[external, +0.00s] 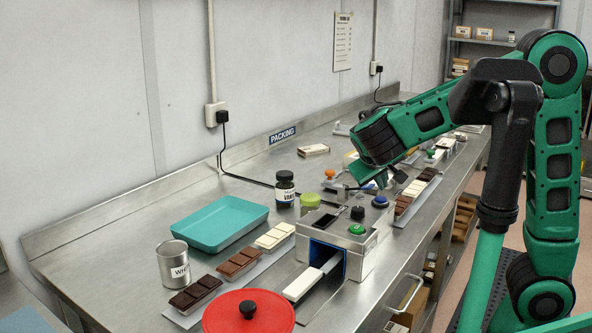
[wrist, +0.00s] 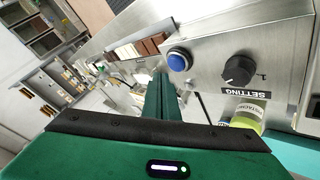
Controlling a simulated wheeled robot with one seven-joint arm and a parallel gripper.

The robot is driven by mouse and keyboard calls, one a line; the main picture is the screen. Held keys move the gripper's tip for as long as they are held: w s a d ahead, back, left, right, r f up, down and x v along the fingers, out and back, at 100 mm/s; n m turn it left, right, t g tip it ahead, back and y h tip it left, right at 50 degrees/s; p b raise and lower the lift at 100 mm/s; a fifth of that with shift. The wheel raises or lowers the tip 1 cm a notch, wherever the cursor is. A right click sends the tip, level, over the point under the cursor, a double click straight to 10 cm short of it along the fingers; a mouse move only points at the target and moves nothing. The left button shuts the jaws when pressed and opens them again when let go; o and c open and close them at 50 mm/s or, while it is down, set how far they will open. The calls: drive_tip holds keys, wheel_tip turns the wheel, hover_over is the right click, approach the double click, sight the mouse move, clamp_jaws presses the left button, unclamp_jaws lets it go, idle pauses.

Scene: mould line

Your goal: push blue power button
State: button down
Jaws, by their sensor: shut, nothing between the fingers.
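The blue power button (external: 380,201) sits on the top of a steel machine box (external: 374,248), at its back right corner. In the wrist view the round blue button (wrist: 178,60) with its pale rim shows just to the right of my finger ends. My gripper (external: 382,181) is above and behind the box in the external view, close to the button. Its fingers (wrist: 163,82) are shut and empty in the wrist view. I see no contact with the button, though the exact gap is hard to tell.
A black setting knob (wrist: 238,69) and a green button (external: 357,229) share the box top. A lime-lidded jar (external: 310,202) and dark bottle (external: 285,188) stand nearby. Chocolate bars, a teal tray (external: 214,241) and a red lid (external: 270,314) lie left and in front.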

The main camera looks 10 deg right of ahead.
sight(380, 200)
drive_tip(key=shift+r, duration=2.25)
drive_tip(key=s+d+f+m+g, duration=0.2)
drive_tip(key=d+f+g, duration=0.1)
drive_tip(key=d, duration=0.9)
drive_tip(key=s+d+f+m+g, duration=0.2)
drive_tip(key=d+f, duration=0.1)
drive_tip(key=d, duration=0.9)
drive_tip(key=s+d+f+m+g+y, duration=0.1)
drive_tip(key=s+d+f+m+y, duration=0.1)
drive_tip(key=s, duration=0.7)
drive_tip(key=s+d+f+m+g+y, duration=0.1)
drive_tip(key=s+d+f+m+y, duration=0.1)
drive_tip(key=s+d, duration=0.4)
drive_tip(key=s+f+y, duration=0.1)
drive_tip(key=s+f, duration=0.1)
drive_tip(key=s, duration=0.2)
drive_tip(key=shift+s+d+f+m+g, duration=0.2)
drive_tip(key=shift+s+f+m+g, duration=0.1)
drive_tip(key=shift+f, duration=0.1)
